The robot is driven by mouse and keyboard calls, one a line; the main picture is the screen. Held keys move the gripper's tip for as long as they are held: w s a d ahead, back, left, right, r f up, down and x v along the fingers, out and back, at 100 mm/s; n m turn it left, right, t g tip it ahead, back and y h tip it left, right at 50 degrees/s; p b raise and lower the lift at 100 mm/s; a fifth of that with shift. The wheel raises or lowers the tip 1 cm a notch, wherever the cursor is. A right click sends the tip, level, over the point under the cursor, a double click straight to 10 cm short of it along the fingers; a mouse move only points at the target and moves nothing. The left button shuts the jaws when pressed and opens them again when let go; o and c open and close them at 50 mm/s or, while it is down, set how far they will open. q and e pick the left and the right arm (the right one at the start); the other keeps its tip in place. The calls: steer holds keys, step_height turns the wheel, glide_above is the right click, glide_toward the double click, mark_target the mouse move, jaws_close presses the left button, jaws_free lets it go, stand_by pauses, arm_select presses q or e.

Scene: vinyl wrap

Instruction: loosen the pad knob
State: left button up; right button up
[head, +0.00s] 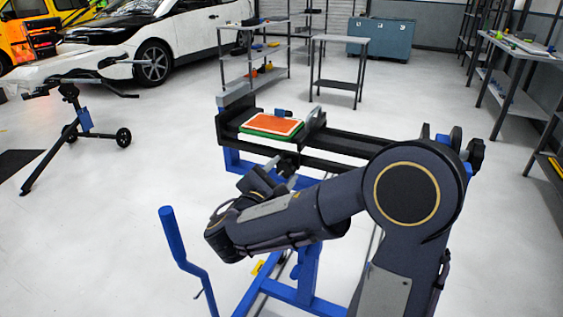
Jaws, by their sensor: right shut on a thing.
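My right gripper (284,172) reaches up to the front of the black rail of a blue-legged bench. It is shut on a small dark knob (289,160), which I take to be the pad knob; the fingers and wrist hide much of it. An orange-topped, green-edged block (272,126) lies on the rail just behind, next to a grey upright plate (314,119). My left gripper is out of view.
The bench rail (345,143) runs right, partly behind my right arm. A blue bent handle (172,235) rises at the front left. A black stand (84,122) is farther left. Shelves (255,65) and a white car (150,50) stand behind.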

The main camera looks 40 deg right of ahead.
steer(key=n+p, duration=0.5)
steer(key=shift+r, duration=0.15)
steer(key=shift+n+p, duration=1.35)
steer(key=shift+n, duration=0.05)
steer(key=shift+f, duration=0.2)
steer(key=o, duration=1)
steer(key=shift+w, duration=0.1)
steer(key=v, duration=0.8)
